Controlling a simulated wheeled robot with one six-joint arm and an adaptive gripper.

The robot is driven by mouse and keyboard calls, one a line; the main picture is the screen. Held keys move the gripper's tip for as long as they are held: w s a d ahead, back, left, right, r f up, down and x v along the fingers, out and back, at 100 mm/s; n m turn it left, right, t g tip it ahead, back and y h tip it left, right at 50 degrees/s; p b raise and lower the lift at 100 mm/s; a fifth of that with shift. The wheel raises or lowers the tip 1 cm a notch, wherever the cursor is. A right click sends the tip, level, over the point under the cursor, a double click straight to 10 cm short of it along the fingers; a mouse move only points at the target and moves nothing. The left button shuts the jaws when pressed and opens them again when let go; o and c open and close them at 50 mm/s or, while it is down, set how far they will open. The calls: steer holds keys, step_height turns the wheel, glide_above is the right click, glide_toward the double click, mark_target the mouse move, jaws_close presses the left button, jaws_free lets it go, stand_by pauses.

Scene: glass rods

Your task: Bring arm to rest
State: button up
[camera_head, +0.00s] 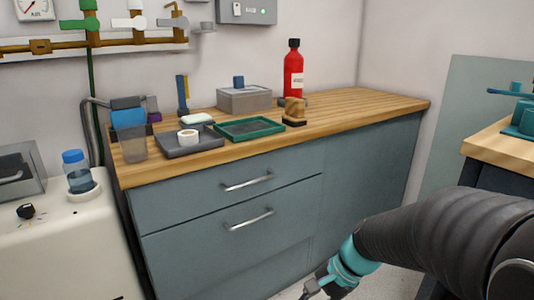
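My arm (430,240) reaches in from the right edge, low in front of the blue-grey cabinet. Its black sleeve narrows to a teal wrist joint. My gripper (306,296) shows only in part at the bottom edge, pointing down and left. Its fingertips are cut off by the frame, so I cannot tell whether it is open or holds anything. It is apart from the counter and hangs below the worktop's height. No glass rods can be made out in this view.
The wooden worktop (350,103) carries a green tray (284,132), a grey tray (215,145), a grey box (244,101) and a red bottle (293,72). A white appliance (75,245) stands at left. Another wooden bench (489,152) is at right, close to my arm.

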steer(key=s+d+r+n+t+h+p, duration=0.2)
steer(key=s+d+r+n+h, duration=0.1)
steer(key=s+r+n, duration=0.2)
steer(key=s+d+r+n+t+h+p, duration=0.1)
steer(key=s+r+n, duration=0.4)
steer(key=r, duration=0.5)
steer(key=shift+s+d+t+h+p, duration=0.35)
steer(key=shift+s+d+t+h, duration=0.2)
steer(key=shift+d+t+h, duration=0.5)
steer(key=shift+d+r, duration=0.1)
steer(key=shift+d, duration=0.1)
